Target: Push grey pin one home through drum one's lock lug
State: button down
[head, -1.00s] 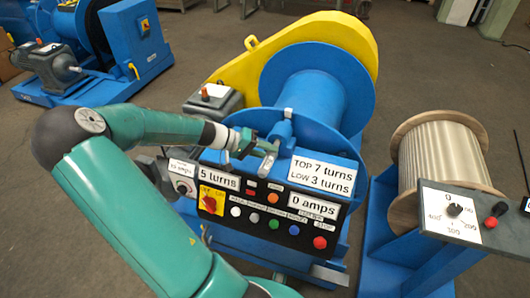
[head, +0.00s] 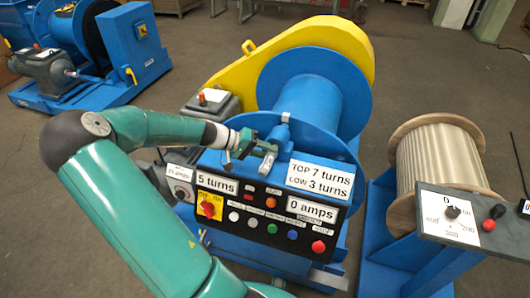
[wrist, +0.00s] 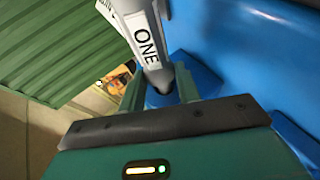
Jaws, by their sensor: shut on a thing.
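My gripper (head: 258,147) is above the back of the blue control desk, beside drum one's blue lock lug (head: 280,133). In the wrist view my gripper's fingers (wrist: 160,88) are shut around a grey pin (wrist: 158,76), with a white label reading ONE on the grey part above. In the head view the grey pin (head: 267,162) shows as a small light piece at the fingertips. The blue drum (head: 308,100) stands behind the lug. The pin's far end and how deep it sits in the lug cannot be made out.
The control desk (head: 265,212) carries buttons and signs reading 5 turns and 0 amps. A yellow guard (head: 270,52) stands behind. A wound reel (head: 445,165) and a grey dial box (head: 470,217) are at the right. Another blue winch (head: 95,60) stands back left.

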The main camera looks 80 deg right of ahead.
jog(key=shift+s+d, duration=0.15)
jog(key=shift+d, duration=0.9)
jog(key=c, duration=0.9)
grip_release()
jog(key=shift+w+r, duration=0.1)
jog(key=shift+w, duration=0.3)
jog(key=v, duration=1.3)
jog(key=shift+a+r, duration=0.1)
jog(key=shift+r, duration=0.05)
jog(key=shift+s, duration=0.1)
